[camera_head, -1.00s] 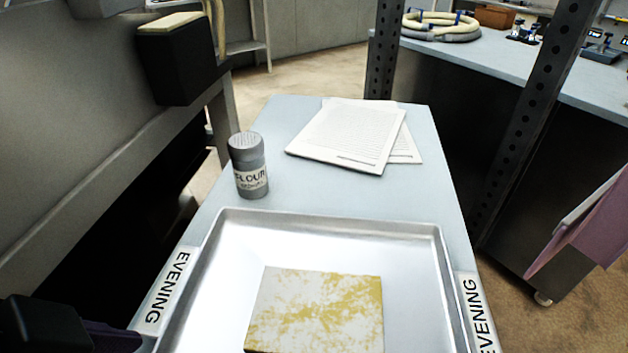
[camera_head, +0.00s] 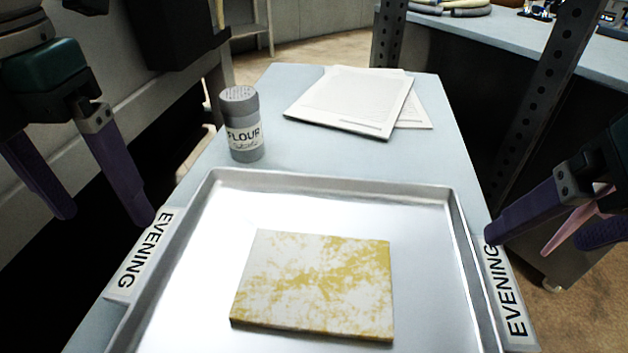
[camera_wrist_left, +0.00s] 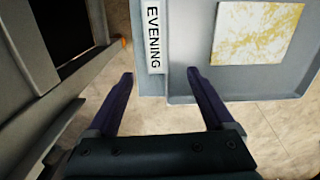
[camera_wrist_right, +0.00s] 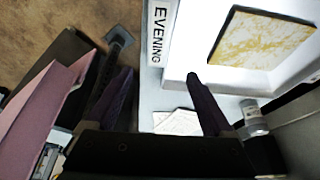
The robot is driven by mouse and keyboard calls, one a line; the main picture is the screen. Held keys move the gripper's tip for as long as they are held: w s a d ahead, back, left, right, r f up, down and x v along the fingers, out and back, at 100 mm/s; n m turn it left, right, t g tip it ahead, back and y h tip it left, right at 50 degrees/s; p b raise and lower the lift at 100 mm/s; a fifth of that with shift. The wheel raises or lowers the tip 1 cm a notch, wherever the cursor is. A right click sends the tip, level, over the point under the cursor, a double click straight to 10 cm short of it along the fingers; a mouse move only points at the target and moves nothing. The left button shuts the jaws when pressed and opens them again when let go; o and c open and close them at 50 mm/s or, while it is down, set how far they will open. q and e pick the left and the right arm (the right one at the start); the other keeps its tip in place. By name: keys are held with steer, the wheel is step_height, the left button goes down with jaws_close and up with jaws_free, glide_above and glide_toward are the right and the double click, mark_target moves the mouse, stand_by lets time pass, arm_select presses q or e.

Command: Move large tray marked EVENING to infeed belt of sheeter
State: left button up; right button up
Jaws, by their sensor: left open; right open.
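The large metal tray (camera_head: 330,182) lies on a pale blue table, with a white EVENING label on its left side (camera_head: 145,255) and another on its right side (camera_head: 503,290). A yellow-and-white speckled slab (camera_head: 315,285) lies in it. My left gripper (camera_head: 108,215) is open and empty beside the left label; in the left wrist view its fingers (camera_wrist_left: 160,75) are spread on either side of the label strip. My right gripper (camera_head: 540,240) is open and empty by the right label; in the right wrist view its fingers (camera_wrist_right: 160,80) straddle the label's line. I cannot tell whether any finger touches the tray.
A flour shaker (camera_head: 243,125) and papers (camera_head: 350,100) stand and lie behind the tray on the table (camera_head: 275,120). A perforated dark post (camera_head: 545,100) and a counter (camera_head: 500,45) are at the right. A grey machine frame is at the left.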

mark_target(137, 266)
arm_select(q)
steer(key=shift+w+a+r+m, duration=0.1)
steer(key=shift+a+r+m, duration=0.1)
steer(key=shift+a+m, duration=0.1)
arm_select(e)
steer(key=shift+d, duration=0.15)
arm_select(q)
steer(key=shift+f, duration=0.1)
step_height(137, 266, down, 10)
steer(key=shift+r, duration=0.1)
arm_select(e)
steer(key=x, duration=1)
steer(key=shift+d, duration=0.1)
arm_select(q)
jaws_close()
arm_select(e)
jaws_close()
arm_select(q)
steer(key=shift+r, duration=0.1)
arm_select(e)
steer(key=shift+r, duration=0.1)
